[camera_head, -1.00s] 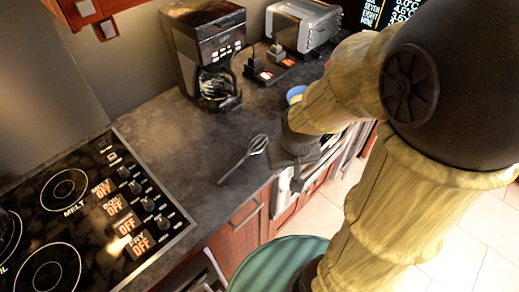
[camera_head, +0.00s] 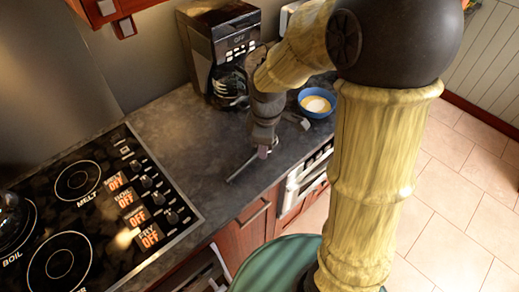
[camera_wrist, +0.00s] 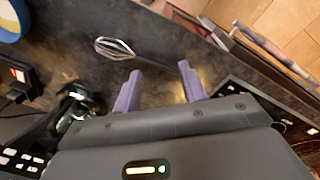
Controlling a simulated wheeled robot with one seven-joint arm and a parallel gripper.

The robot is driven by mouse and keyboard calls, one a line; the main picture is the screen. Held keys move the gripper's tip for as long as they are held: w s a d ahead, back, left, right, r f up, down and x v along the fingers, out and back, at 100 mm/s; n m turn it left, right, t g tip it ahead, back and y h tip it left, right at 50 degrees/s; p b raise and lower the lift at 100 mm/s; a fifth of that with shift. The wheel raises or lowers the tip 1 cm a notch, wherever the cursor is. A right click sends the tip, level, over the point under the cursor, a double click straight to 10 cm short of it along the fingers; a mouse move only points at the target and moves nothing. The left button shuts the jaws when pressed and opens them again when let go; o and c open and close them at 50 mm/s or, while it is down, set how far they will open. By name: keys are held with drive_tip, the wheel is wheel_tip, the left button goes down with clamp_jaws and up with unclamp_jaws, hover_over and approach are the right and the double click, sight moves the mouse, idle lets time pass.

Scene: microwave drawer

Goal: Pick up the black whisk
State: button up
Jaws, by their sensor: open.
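The whisk lies on the dark countertop. In the wrist view its looped wire head (camera_wrist: 115,48) shows left of my fingers, and its dark handle runs right toward the space beyond the fingertips, hard to tell from the counter. In the head view its handle (camera_head: 240,169) shows near the counter's front edge, while my gripper hides the wire head. My gripper (camera_head: 263,152) points down over the whisk. In the wrist view its two purple fingers (camera_wrist: 161,70) are apart with nothing between them. I cannot tell how high they are above the handle.
A coffee maker (camera_head: 222,50) stands behind my gripper. A blue bowl (camera_head: 316,102) with pale contents stands to the right. The stove top (camera_head: 100,205) is at the left. The bare counter (camera_head: 185,130) is clear between stove and gripper.

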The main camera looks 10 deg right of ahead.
drive_tip(key=w+a+n+g+p, duration=0.1)
drive_tip(key=w+a+n, duration=0.3)
drive_tip(key=n, duration=0.7)
drive_tip(key=a, duration=0.2)
drive_tip(key=shift+w+a+r, duration=0.35)
drive_tip(key=shift+w, duration=0.05)
drive_tip(key=p, duration=0.2)
hover_over(242, 166)
drive_tip(key=f, duration=1.2)
drive_tip(key=shift+a+f, duration=0.1)
drive_tip(key=shift+a, duration=0.1)
drive_tip(key=shift+f, duration=0.1)
drive_tip(key=shift+w+d+f+p, duration=0.15)
drive_tip(key=shift+f+p, duration=1.05)
drive_tip(key=shift+f, duration=1.35)
drive_tip(key=shift+c, duration=0.2)
